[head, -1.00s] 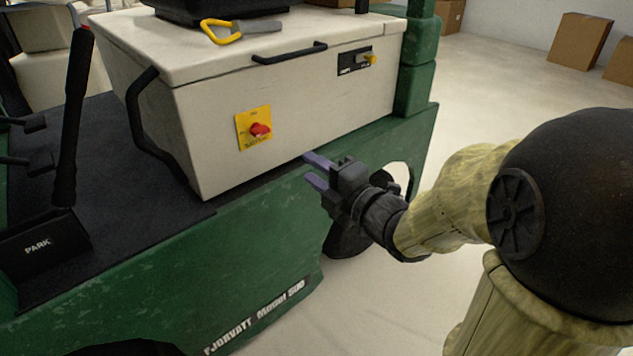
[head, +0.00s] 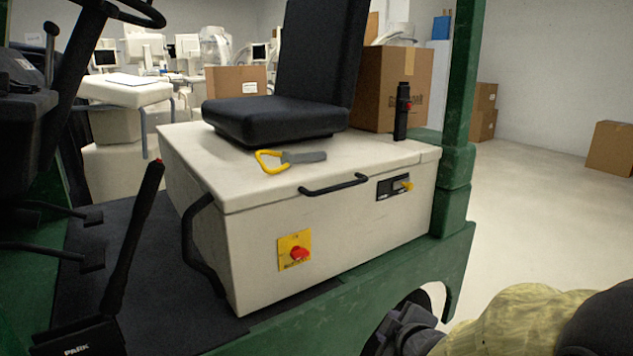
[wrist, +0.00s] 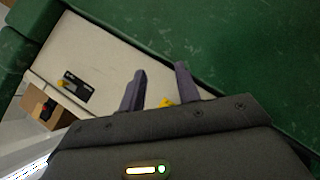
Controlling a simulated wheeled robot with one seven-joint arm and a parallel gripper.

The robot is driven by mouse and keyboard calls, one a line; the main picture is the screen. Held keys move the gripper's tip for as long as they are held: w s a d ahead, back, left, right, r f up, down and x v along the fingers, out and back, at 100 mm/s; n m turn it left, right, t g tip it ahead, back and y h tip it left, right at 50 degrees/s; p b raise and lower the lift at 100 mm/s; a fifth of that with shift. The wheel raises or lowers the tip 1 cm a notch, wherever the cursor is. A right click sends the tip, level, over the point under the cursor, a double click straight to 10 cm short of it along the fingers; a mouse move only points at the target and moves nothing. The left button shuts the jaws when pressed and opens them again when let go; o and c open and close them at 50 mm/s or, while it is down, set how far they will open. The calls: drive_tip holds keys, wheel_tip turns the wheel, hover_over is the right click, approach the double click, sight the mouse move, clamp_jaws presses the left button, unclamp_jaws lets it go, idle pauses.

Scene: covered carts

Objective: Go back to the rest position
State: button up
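My gripper (wrist: 160,70) shows its two purple-grey fingers in the wrist view. They stand apart with nothing held between them. The gripper is beside the cart's green side, apart from the white box (head: 340,225). A bit of yellow shows beyond the fingers in the wrist view, mostly hidden.
The green cart (head: 440,260) stands close in front. Its box has a red switch (head: 299,254), a black handle (head: 334,186) and a panel (head: 394,186). A yellow-handled tool (head: 290,160) lies on top by the black seat (head: 290,90).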

drive_tip(key=s+f+m+g+h+p, duration=0.25)
drive_tip(key=s+m+g+p, duration=0.25)
drive_tip(key=s+m+g, duration=0.55)
wheel_tip(320, 180, up, 37)
drive_tip(key=s+m+t+p, duration=0.1)
drive_tip(key=t+p, duration=0.1)
drive_tip(key=p, duration=3.6)
drive_tip(key=shift+s+d+r+y, duration=0.2)
drive_tip(key=shift+s+d+y, duration=0.15)
drive_tip(key=shift+s+y, duration=0.1)
drive_tip(key=shift+s+d+m, duration=0.1)
drive_tip(key=shift+m, duration=0.15)
drive_tip(key=shift+d, duration=0.1)
